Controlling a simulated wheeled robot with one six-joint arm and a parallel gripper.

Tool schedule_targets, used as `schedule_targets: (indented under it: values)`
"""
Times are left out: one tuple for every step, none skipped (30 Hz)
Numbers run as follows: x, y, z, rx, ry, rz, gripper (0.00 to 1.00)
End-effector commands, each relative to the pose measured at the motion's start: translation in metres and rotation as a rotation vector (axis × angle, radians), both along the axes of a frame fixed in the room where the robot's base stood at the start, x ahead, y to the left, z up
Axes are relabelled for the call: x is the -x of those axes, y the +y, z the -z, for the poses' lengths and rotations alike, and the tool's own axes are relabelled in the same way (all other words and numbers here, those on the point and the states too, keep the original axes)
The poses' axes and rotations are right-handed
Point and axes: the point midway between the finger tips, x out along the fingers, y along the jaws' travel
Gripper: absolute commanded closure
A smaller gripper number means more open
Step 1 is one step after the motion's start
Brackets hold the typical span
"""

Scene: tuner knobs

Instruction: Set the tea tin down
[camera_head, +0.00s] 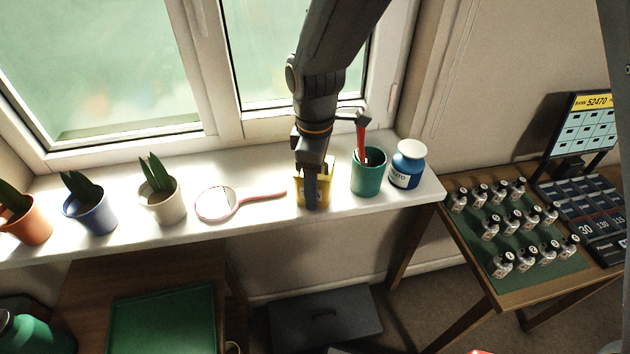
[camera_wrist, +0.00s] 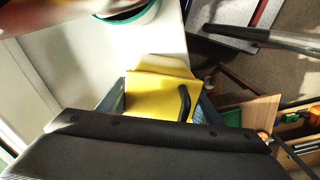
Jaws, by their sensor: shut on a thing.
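The yellow tea tin (camera_head: 325,195) is at the front part of the white windowsill, mostly covered by my gripper in the head view. My gripper (camera_head: 312,192) points down over it and is shut on it. In the wrist view the tin (camera_wrist: 150,98) shows as a yellow block between the fingers, with a dark curved piece at its right side. I cannot tell whether its base touches the sill.
The windowsill (camera_head: 258,222) also bears a pink hand mirror (camera_head: 217,204) to the left, a green cup (camera_head: 368,178) close on the right, a blue jar (camera_head: 406,165) and several potted plants. A table with small bottles stands lower right.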

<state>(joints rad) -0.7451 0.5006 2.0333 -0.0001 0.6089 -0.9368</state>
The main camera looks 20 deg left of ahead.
Motion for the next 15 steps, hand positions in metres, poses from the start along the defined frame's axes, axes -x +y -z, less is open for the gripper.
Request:
schedule_targets:
  values:
    - [-0.0005, 0.0003, -0.0007, -0.001, -0.001, 0.000, 0.71]
    - [-0.0005, 0.0003, -0.0007, -0.001, -0.001, 0.000, 0.71]
    - [-0.0005, 0.0003, -0.0007, -0.001, -0.001, 0.000, 0.71]
    - [-0.0005, 0.0003, -0.0005, -0.001, -0.001, 0.000, 0.71]
    - [-0.0005, 0.0003, 0.0000, -0.001, -0.001, 0.000, 0.71]
    - [-0.0005, 0.0003, 0.0011, -0.001, -0.001, 0.000, 0.71]
    - [-0.0005, 0.0003, 0.0020, -0.001, -0.001, 0.000, 0.71]
    - [-0.0004, 0.0001, 0.0025, 0.000, -0.001, 0.000, 0.40]
    - [-0.0004, 0.0002, 0.0020, -0.001, -0.001, 0.000, 0.33]
    - [-0.0004, 0.0002, 0.0019, -0.001, -0.001, 0.000, 0.28]
    - [-0.0004, 0.0002, 0.0019, -0.001, -0.001, 0.000, 0.23]
    - [-0.0004, 0.0002, 0.0019, -0.001, -0.001, 0.000, 0.23]
    - [-0.0004, 0.0002, 0.0018, -0.001, -0.001, 0.000, 0.23]
    - [-0.0004, 0.0002, 0.0018, -0.001, -0.001, 0.000, 0.23]
    - [-0.0004, 0.0002, 0.0018, -0.001, -0.001, 0.000, 0.23]
